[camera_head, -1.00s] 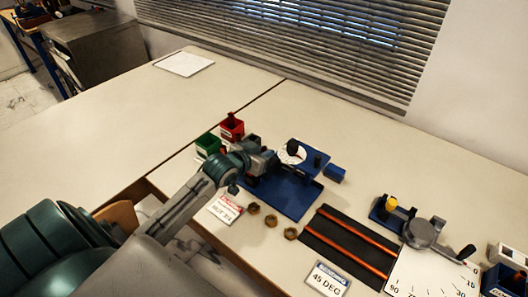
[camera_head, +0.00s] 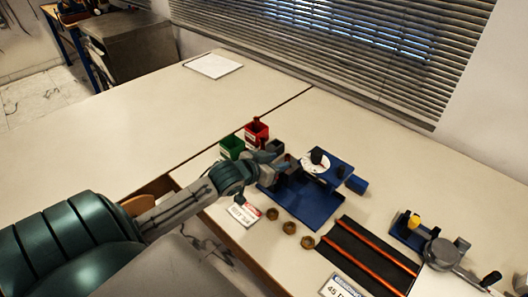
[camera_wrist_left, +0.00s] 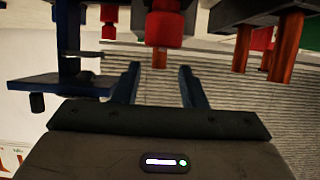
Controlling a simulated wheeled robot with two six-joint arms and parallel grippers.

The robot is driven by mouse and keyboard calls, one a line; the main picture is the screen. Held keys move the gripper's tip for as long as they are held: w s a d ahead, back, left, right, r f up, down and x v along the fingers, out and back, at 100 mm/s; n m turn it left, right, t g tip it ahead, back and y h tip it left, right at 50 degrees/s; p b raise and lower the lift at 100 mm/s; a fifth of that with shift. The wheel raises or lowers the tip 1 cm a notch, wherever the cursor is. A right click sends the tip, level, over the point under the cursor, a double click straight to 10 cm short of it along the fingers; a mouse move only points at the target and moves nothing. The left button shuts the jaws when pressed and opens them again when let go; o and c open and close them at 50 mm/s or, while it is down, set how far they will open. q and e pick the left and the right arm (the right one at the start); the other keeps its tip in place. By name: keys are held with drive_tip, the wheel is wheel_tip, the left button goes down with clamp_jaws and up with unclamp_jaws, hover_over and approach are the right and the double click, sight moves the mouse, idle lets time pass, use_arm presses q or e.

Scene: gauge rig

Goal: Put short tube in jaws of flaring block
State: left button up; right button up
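My left gripper (camera_head: 284,161) is low over the left end of the blue base plate (camera_head: 318,213), beside a dark fixture. Short copper-coloured pieces (camera_wrist_left: 286,50) show under a dark bar at the upper right there. A red part with a copper end (camera_wrist_left: 163,25) is just beyond the fingertips. I cannot tell which piece is the short tube, nor make out the flaring block's jaws. My right gripper is out of view.
A green bin (camera_head: 232,147) and a red bin (camera_head: 257,131) stand behind the gripper. Brass nuts (camera_head: 289,227) lie in front of the plate. Two long orange tubes lie on a black mat (camera_head: 350,248). A bender (camera_head: 440,252) stands right. The left table is mostly clear.

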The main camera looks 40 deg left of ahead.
use_arm(q)
drive_tip(key=v, duration=0.6)
drive_tip(key=shift+s+p, duration=0.3)
drive_tip(key=shift+p, duration=0.15)
drive_tip(key=shift+r, duration=0.15)
idle(0.6)
